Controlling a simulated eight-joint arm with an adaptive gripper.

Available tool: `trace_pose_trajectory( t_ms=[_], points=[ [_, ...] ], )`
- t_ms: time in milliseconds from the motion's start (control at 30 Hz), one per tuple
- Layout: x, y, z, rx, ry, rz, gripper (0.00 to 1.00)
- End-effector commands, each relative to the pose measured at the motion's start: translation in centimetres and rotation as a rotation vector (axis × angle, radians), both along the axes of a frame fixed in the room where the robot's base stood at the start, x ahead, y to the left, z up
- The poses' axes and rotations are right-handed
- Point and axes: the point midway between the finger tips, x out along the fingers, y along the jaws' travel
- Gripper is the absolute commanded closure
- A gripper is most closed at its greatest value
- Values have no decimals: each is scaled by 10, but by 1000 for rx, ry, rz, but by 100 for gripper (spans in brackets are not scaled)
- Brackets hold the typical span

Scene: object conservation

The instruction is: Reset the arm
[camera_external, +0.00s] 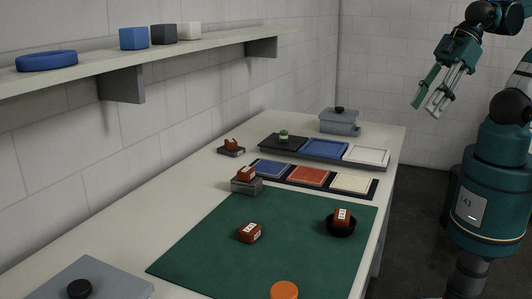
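My gripper (427,109) hangs in the air at the upper right, well above and to the right of the table, with its fingers tilted down and to the left. A green finger and a grey finger look apart, with a gap and nothing clearly visible between them. My gripper touches nothing on the table or the shelf.
A green mat (200,255) bears a red-brown block (250,232), a dark bowl (341,228) with a similar block, and an orange disc (284,290). Coloured trays (308,176) and a grey lidded box (339,122) stand behind. A shelf (90,78) holds several objects.

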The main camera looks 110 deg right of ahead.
Motion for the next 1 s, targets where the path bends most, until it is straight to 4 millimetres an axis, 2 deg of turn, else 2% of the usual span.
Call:
trace_pose_trajectory(
  t_ms=[33, 100, 333, 1000],
  points=[
    [0, 0, -15, 0, 0, 0, 66],
    [0, 0, -25, 0, 0, 0, 66],
    [0, 0, -47, 0, 0, 0, 66],
    [0, 0, -50, 0, 0, 0, 66]
  ],
)
